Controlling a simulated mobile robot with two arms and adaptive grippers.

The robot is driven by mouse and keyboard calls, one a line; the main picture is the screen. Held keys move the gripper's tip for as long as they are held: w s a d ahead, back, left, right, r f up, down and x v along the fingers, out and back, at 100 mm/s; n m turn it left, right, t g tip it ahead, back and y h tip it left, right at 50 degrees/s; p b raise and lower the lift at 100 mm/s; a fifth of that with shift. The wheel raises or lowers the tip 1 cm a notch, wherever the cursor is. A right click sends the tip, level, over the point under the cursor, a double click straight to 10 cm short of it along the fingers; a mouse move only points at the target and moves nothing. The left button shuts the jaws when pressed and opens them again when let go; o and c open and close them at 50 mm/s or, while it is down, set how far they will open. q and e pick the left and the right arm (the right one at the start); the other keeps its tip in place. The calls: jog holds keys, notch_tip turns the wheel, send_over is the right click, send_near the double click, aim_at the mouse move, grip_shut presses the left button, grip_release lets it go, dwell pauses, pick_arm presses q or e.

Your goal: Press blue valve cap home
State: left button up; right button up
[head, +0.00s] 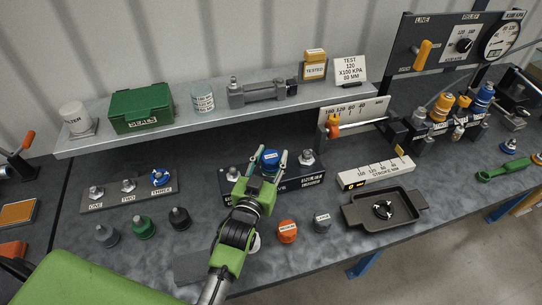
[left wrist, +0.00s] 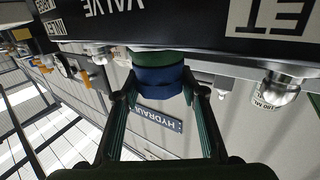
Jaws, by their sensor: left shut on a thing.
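The blue valve cap (head: 270,156) stands over the middle of a dark labelled block (head: 314,179), between two bare metal fittings (head: 306,157). My left gripper (head: 266,166) reaches up from below with a finger on each side and is shut on the cap. In the left wrist view the blue cap (left wrist: 158,80) is between the two fingers (left wrist: 160,98), with a green band between it and the block (left wrist: 190,30). The fitting under the cap is hidden, so I cannot tell how far down it sits. My right gripper is not in view.
An orange cap (head: 287,232) and a grey cap (head: 322,222) stand in front of the block. A dark tray (head: 412,211) lies to the right. At left are a block with several fittings (head: 130,200) and dark and green caps (head: 143,227). A raised shelf (head: 215,117) runs behind.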

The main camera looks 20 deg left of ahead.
pick_arm(q)
jog(key=o, duration=1)
jog(key=shift+f, duration=0.35)
jog(key=shift+r, duration=0.1)
notch_tip(320, 180, up, 10)
jog(key=shift+f, duration=0.1)
